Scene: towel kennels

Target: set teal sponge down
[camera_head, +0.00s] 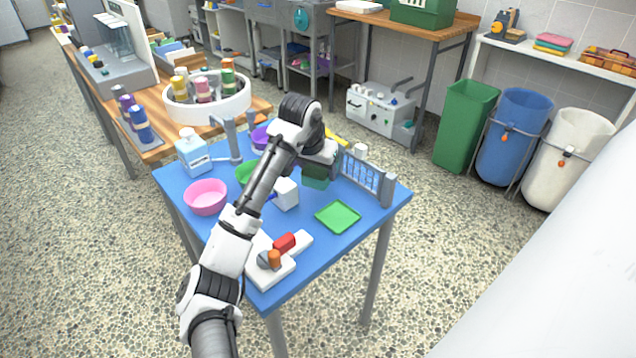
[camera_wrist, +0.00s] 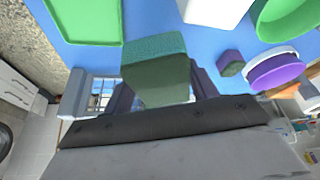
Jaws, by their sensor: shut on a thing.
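The teal sponge (camera_wrist: 155,72) is a block between the two fingers of my gripper (camera_wrist: 158,88) in the wrist view. My gripper is shut on it. In the head view the sponge (camera_head: 315,183) hangs under my gripper (camera_head: 317,168), above the blue table (camera_head: 312,243) near its right back part. The sponge appears raised off the tabletop, but the exact gap is hard to tell. A flat green tray (camera_head: 338,215) lies on the table in front of the sponge. The tray also shows at the upper left of the wrist view (camera_wrist: 85,20).
A white block (camera_head: 286,194), a green bowl (camera_head: 244,173), a pink bowl (camera_head: 206,197) and a bottle (camera_head: 193,154) stand left of my gripper. A grid rack (camera_head: 362,172) stands close on the right. A white board with red and orange pieces (camera_head: 285,268) lies in front.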

